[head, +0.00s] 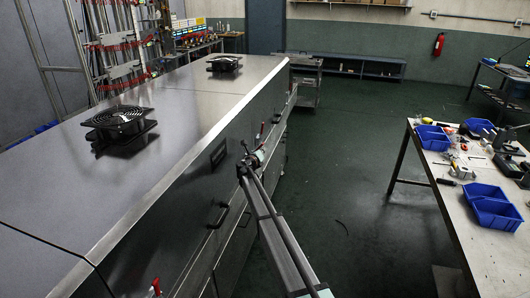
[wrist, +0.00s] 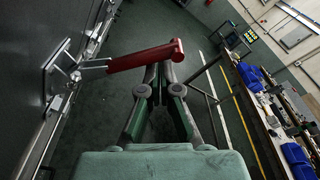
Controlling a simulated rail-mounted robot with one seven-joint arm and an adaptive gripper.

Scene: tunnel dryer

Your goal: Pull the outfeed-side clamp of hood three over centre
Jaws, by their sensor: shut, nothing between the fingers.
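A toggle clamp with a red handle (wrist: 145,56) and a bare metal base plate (wrist: 62,70) is fixed to the dryer's side panel in the wrist view. Its handle sticks out from the panel, across the tips of my gripper (wrist: 162,74). My gripper's fingers are closed together with nothing between them. The tips sit right at the outer half of the handle; I cannot tell whether they touch it. In the head view my gripper (head: 250,160) is beside the dryer's side, where the arm partly hides the clamp area.
The long metal dryer (head: 185,185) fills the left, with fans (head: 120,122) on top and a black handle (head: 218,215) on its side. A workbench (head: 485,235) with blue bins (head: 495,210) stands at the right. The green floor (head: 350,190) between them is mostly clear.

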